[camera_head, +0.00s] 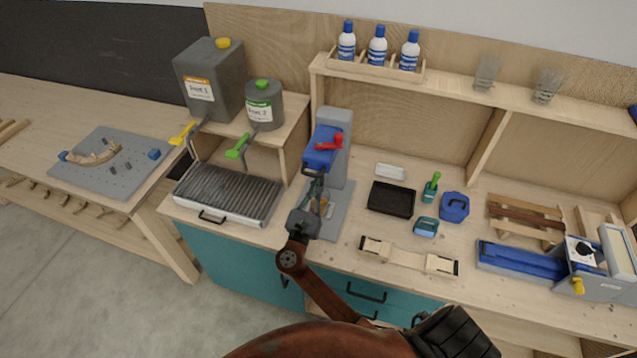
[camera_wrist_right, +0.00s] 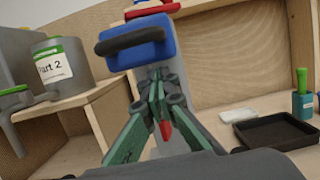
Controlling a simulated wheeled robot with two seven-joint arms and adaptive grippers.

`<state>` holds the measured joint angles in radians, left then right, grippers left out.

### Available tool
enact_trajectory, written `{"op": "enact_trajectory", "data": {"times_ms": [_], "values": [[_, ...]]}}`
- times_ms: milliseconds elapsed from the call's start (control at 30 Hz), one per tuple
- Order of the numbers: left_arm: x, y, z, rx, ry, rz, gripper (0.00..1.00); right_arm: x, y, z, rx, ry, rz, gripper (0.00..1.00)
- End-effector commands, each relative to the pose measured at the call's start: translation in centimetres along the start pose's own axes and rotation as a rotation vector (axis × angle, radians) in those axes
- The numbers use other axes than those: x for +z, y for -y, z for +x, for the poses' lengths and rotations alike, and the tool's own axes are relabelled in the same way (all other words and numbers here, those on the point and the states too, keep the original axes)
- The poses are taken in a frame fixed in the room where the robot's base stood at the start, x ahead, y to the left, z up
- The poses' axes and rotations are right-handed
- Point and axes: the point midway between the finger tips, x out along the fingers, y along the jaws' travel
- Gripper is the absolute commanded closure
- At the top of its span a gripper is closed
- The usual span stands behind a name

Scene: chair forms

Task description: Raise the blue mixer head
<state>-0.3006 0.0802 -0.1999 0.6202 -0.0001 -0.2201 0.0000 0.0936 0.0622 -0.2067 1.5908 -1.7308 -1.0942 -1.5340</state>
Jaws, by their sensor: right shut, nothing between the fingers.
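The blue mixer head (camera_head: 322,148) sits on a grey stand (camera_head: 336,119) at the middle of the bench, with a red lever on its side. In the right wrist view the mixer head (camera_wrist_right: 150,50) fills the upper middle, with a black bar handle (camera_wrist_right: 128,38) on its front. My right gripper (camera_head: 315,184) is just below and in front of the head. Its green fingers (camera_wrist_right: 155,82) are shut and empty, pointing up under the handle; whether they touch the head I cannot tell. They partly hide the stand and base. My left gripper is out of view.
A grey roller tray (camera_head: 228,194) stands left of the mixer, below the Part 1 (camera_head: 211,77) and Part 2 (camera_head: 263,104) cans. A black tray (camera_head: 391,199) and a blue container (camera_head: 454,207) lie to the right. A wooden clamp piece (camera_head: 408,256) lies near the front edge.

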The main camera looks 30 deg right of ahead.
Motion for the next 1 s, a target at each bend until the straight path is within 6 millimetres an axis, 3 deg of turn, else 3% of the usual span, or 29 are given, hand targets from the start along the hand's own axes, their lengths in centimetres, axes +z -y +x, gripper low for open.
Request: {"op": "enact_trajectory", "data": {"times_ms": [33, 167, 400, 600, 1000], "values": [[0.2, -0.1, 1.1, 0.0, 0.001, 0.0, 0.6, -1.6, 0.0, -0.4, 0.001, -0.004, -0.005, 1.0], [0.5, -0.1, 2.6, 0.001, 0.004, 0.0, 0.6, -4.0, -0.1, -1.5, 0.004, -0.011, -0.006, 1.0], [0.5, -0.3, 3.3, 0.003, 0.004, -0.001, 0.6, -3.5, 0.0, -7.0, 0.003, -0.013, -0.005, 1.0], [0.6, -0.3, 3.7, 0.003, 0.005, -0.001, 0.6, -3.3, -0.1, -9.9, 0.004, -0.012, -0.005, 1.0], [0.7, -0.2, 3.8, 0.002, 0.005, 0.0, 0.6, -3.2, 0.0, -10.9, 0.002, -0.01, -0.006, 1.0]]}}
